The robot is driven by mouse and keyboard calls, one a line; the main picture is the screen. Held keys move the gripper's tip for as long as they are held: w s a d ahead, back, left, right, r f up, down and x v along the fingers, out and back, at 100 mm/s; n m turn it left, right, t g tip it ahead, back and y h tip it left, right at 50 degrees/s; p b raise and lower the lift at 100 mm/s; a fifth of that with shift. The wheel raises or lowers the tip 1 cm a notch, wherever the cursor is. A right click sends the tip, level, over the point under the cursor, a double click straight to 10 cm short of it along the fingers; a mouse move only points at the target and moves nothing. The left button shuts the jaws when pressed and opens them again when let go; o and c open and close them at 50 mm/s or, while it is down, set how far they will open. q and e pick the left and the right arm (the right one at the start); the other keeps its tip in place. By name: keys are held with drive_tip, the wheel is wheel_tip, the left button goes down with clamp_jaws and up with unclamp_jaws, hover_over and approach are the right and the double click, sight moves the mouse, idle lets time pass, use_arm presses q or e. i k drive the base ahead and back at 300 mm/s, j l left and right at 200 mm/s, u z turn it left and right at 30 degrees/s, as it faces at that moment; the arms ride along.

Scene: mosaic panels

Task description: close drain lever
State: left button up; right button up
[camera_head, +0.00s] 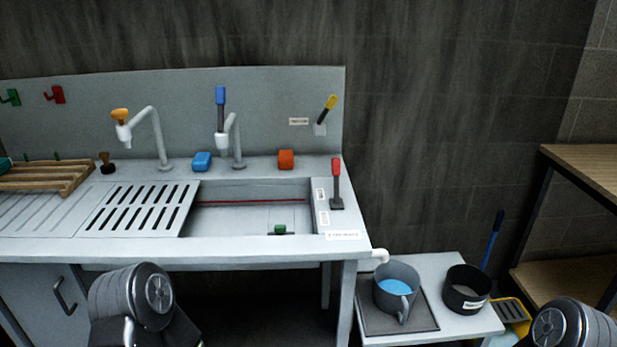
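A red-handled lever (336,183) stands nearly upright on a dark base at the right end of the sink counter, beside small labels too small to read. A yellow-handled lever (327,108) tilts up to the right from a mount on the backsplash, next to another small label. I cannot tell from the labels which one is the drain lever. The sink basin (250,217) is partly hidden by a slatted cover on its left and holds a small green piece (280,230). Only links of my arms show at the bottom left and bottom right; neither gripper is in view.
Two taps (156,135) (237,140) stand behind the sink, with a blue block (202,161) and an orange block (286,159). A low side table (435,268) at right holds a grey mug (397,272) of blue liquid and a black pot (465,288). A wooden shelf (590,165) stands far right.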

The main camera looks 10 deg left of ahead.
sight(335, 162)
drive_tip(key=j+z, duration=0.15)
drive_tip(key=j, duration=0.55)
drive_tip(key=l+u, duration=0.1)
drive_tip(key=u, duration=0.45)
drive_tip(key=i+l+u, duration=0.15)
drive_tip(key=l+u, duration=0.3)
drive_tip(key=l, duration=0.2)
drive_tip(key=l+u, duration=0.5)
drive_tip(key=l, duration=1.15)
drive_tip(key=l+u, duration=0.15)
drive_tip(key=l, duration=0.75)
drive_tip(key=k, duration=0.05)
